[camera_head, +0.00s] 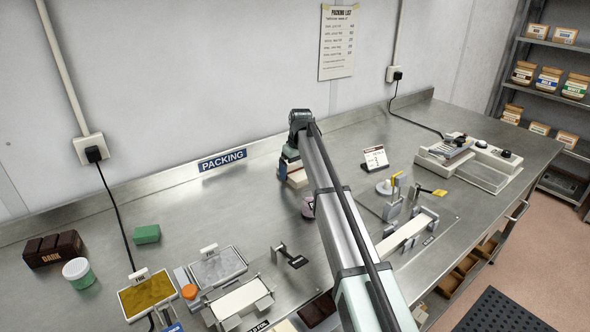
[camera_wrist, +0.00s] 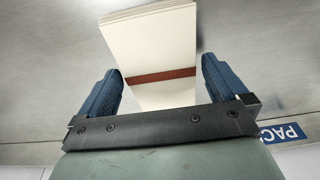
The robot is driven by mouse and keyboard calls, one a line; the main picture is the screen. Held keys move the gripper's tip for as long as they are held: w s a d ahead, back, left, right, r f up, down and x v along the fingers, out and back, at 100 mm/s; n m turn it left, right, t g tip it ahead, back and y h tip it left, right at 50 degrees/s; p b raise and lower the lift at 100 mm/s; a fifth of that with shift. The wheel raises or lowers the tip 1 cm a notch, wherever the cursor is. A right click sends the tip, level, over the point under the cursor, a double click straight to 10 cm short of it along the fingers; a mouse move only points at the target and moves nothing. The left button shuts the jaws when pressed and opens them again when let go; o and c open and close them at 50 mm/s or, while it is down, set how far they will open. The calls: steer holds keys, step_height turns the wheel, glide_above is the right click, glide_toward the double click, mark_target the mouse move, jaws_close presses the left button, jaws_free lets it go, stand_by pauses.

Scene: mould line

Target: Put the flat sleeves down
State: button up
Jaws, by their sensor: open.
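The flat sleeves are a stack of cream-white sheets with a brown band (camera_wrist: 150,42), between the fingers of my gripper (camera_wrist: 161,66) in the wrist view. My gripper is open, with one blue finger on each side of the stack and narrow gaps beside it. In the head view the stack (camera_head: 297,179) shows below my gripper (camera_head: 288,160), near the back of the steel bench. My arm hides part of it there. It appears to rest on the bench, but the contact is hidden.
A small card stand (camera_head: 375,158) and a sealing machine (camera_head: 470,160) are to the right. Moulds and trays (camera_head: 240,302) fill the front. Bench left of the sleeves, below the PACKING sign (camera_head: 222,160), is clear.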

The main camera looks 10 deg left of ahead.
mark_target(298, 173)
step_height(298, 173, up, 12)
steer(key=s+d, duration=0.1)
steer(key=shift+s+d, duration=0.15)
stand_by(0.3)
